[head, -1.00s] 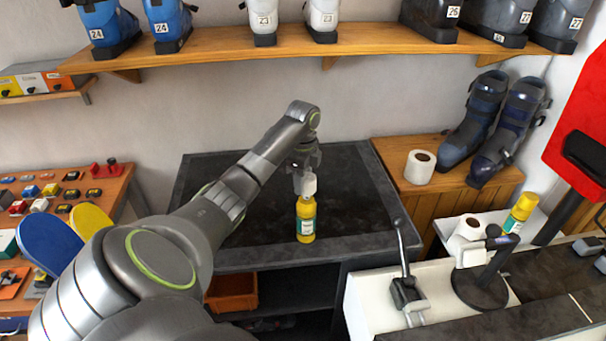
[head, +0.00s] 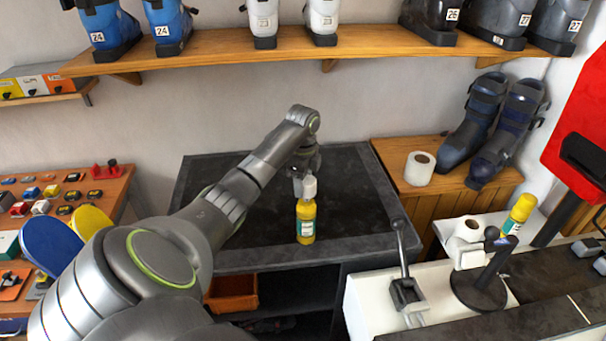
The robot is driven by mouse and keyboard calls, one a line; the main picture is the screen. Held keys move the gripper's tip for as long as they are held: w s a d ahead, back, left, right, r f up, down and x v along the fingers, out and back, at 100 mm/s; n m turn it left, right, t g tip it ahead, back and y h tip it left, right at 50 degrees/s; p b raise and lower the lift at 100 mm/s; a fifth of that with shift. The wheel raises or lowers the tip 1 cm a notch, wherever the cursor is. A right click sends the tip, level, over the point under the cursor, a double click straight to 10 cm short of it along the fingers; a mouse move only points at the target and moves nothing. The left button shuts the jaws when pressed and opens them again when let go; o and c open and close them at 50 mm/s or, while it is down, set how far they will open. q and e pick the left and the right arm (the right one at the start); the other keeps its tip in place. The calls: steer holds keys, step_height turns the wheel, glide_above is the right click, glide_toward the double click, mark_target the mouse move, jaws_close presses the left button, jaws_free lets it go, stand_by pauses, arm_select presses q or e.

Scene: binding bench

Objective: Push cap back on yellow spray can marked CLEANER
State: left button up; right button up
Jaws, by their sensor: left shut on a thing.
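The yellow spray can (head: 306,222) stands upright on the black bench mat, with a white and green label whose writing is too small to read. A white cap (head: 310,188) is at the top of the can, in line with it. I cannot tell whether it is seated or only touching. My left gripper (head: 305,176) points down from above and is shut on the cap. Its fingers are partly hidden behind the wrist and cap. My right gripper is out of view.
The black bench top (head: 345,190) around the can is clear. A lever clamp (head: 405,285) rises at the front right. A shelf (head: 330,58) with boots runs along the wall above.

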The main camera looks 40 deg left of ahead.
mark_target(303, 200)
arm_select(q)
steer(key=shift+f, duration=0.75)
steer(key=shift+f, duration=0.75)
stand_by(1.1)
steer(key=shift+f, duration=0.4)
stand_by(0.5)
steer(key=o, duration=1)
steer(key=shift+o, duration=0.5)
steer(key=o, duration=0.4)
